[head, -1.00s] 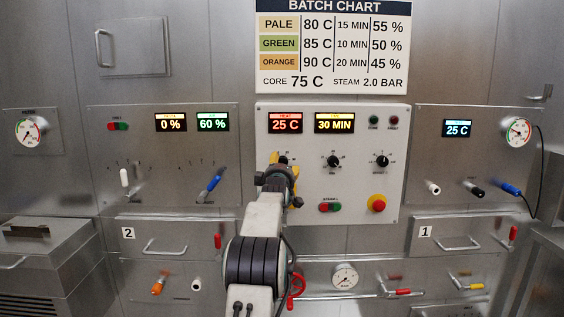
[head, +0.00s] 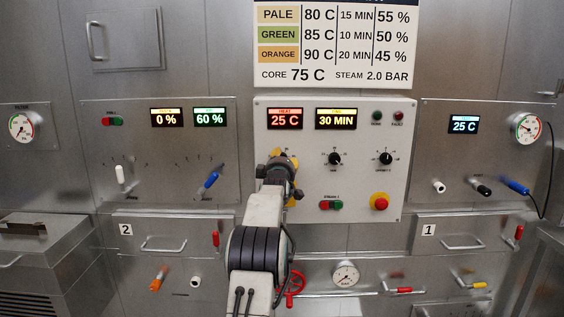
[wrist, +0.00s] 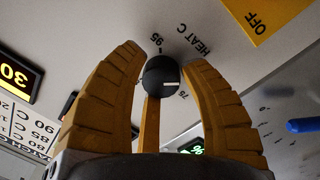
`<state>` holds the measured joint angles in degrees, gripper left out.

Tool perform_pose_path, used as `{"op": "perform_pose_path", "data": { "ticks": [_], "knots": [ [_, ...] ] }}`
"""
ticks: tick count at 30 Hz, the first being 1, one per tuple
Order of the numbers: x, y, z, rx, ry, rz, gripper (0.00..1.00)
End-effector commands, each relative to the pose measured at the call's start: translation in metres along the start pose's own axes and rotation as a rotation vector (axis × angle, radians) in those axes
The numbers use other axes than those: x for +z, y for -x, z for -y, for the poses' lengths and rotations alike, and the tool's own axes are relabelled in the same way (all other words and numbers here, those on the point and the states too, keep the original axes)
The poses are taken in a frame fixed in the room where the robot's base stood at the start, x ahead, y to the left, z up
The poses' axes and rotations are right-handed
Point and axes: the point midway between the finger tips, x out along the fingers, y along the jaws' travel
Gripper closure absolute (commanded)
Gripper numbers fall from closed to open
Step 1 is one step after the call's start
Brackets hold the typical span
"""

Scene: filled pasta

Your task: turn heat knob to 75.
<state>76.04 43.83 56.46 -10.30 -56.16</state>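The heat knob (wrist: 161,76) is black and round with a white pointer line. In the wrist view the line points right, between the HEAT C lettering and the 75 mark; the 95 mark is above the knob. My gripper (wrist: 159,48) has its yellow fingers spread either side of the knob, with another finger below it. I cannot tell whether any finger touches it. In the head view my gripper (head: 281,160) covers the knob, under the red heat display (head: 285,119), which reads 25 C.
On the white panel (head: 350,185) are a time knob (head: 334,159), another black knob (head: 385,158), red and green buttons (head: 331,205) and a red emergency button (head: 380,203). A yellow OFF label (wrist: 262,18) lies near the heat knob.

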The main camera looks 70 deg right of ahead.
Motion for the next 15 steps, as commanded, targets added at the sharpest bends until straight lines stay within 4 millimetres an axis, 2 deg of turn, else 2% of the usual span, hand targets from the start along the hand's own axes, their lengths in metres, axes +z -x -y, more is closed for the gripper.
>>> {"op": "perform_pose_path", "data": {
  "ticks": [2,12,15],
  "knots": [
    [0.0,0.0,0.0,0.0,0.0,0.0,0.68],
    [0.0008,-0.0001,0.0006,-0.001,0.0,0.001,0.98],
    [0.001,-0.0001,0.0007,-0.002,0.0,0.002,1.0]
  ]
}}
